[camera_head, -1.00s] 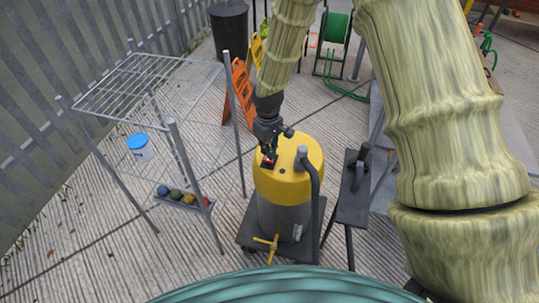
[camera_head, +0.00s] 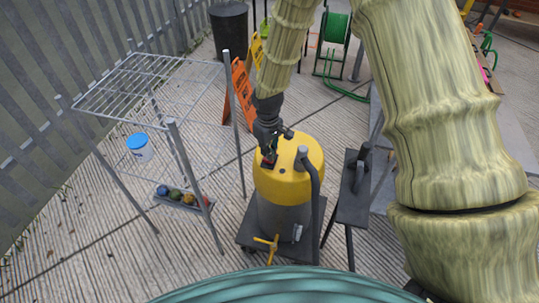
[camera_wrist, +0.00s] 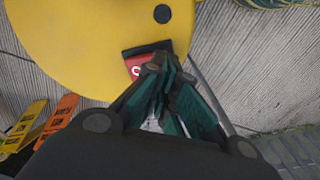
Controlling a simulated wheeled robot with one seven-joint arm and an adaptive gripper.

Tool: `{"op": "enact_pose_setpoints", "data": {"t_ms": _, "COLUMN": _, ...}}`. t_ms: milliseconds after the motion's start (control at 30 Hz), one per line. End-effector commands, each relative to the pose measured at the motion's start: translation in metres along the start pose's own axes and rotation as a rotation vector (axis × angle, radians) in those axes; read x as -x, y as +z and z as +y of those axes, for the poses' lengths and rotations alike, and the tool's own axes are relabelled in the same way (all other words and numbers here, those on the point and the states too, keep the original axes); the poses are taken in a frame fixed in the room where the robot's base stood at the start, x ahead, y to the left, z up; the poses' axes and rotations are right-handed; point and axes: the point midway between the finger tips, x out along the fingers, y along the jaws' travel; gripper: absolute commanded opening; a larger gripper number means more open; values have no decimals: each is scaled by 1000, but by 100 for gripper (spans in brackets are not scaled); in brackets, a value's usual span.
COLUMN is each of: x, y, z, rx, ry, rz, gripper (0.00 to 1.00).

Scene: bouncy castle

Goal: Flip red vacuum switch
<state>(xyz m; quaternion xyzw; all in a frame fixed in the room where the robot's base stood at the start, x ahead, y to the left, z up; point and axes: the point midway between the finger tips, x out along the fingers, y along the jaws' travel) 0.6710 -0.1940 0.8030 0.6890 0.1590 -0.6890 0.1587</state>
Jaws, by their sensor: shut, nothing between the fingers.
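The vacuum (camera_head: 289,190) stands on a dark wheeled base, with a yellow top and a grey body. The red switch (camera_head: 268,160) sits in a dark housing on the left part of the yellow top. In the wrist view the red switch (camera_wrist: 138,66) shows a white mark and is partly covered by my fingertips. My gripper (camera_head: 269,154) points down at the switch from above. In the wrist view my gripper (camera_wrist: 160,65) is shut and empty, its tips at or just over the switch. I cannot tell whether they touch it.
A dark narrow stand (camera_head: 352,195) is right of the vacuum. Orange and yellow signs (camera_head: 241,90) and a green hose reel (camera_head: 335,35) stand behind.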

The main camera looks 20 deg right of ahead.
Motion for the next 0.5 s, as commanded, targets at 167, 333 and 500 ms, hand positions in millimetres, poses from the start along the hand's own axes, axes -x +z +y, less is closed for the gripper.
{"op": "enact_pose_setpoints", "data": {"t_ms": 167, "x": -2, "y": 0, "z": 0, "rx": 0, "ry": 0, "rz": 0, "gripper": 0}}
{"op": "enact_pose_setpoints", "data": {"t_ms": 333, "x": -4, "y": 0, "z": 0, "rx": 0, "ry": 0, "rz": 0, "gripper": 0}}
{"op": "enact_pose_setpoints", "data": {"t_ms": 500, "x": -6, "y": 0, "z": 0, "rx": 0, "ry": 0, "rz": 0, "gripper": 0}}
